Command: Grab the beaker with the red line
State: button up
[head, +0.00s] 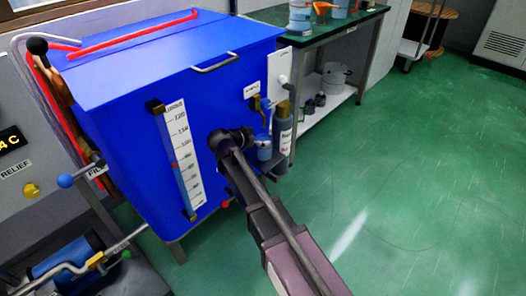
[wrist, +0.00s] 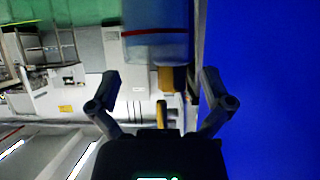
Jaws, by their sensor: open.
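The beaker with the red line (wrist: 158,45) shows in the wrist view at the top centre, bluish and see-through, with a dark red band across it. It appears beyond my fingertips and between their lines, not gripped. My gripper (wrist: 160,85) has its two fingers spread wide, with nothing between them. In the head view a small bluish beaker (head: 264,148) stands below a brass valve at the right side of the blue tank; its red line is too small to make out. My gripper (head: 244,136) is just left of it, partly hidden by its own wrist.
The blue tank (head: 140,100) with its level gauge (head: 182,160) stands close to the left of my arm. A green-topped table (head: 345,24) behind carries other vessels. The green floor at right is clear.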

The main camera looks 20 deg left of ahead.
aim_at(270, 138)
jog(key=shift+f+b+x, duration=0.25)
jog(key=shift+b+x, duration=1)
jog(key=shift+x, duration=0.95)
jog(key=shift+w+d+f, duration=0.1)
jog(key=shift+w+d, duration=0.1)
jog(key=shift+d, duration=0.05)
jog(key=c, duration=1)
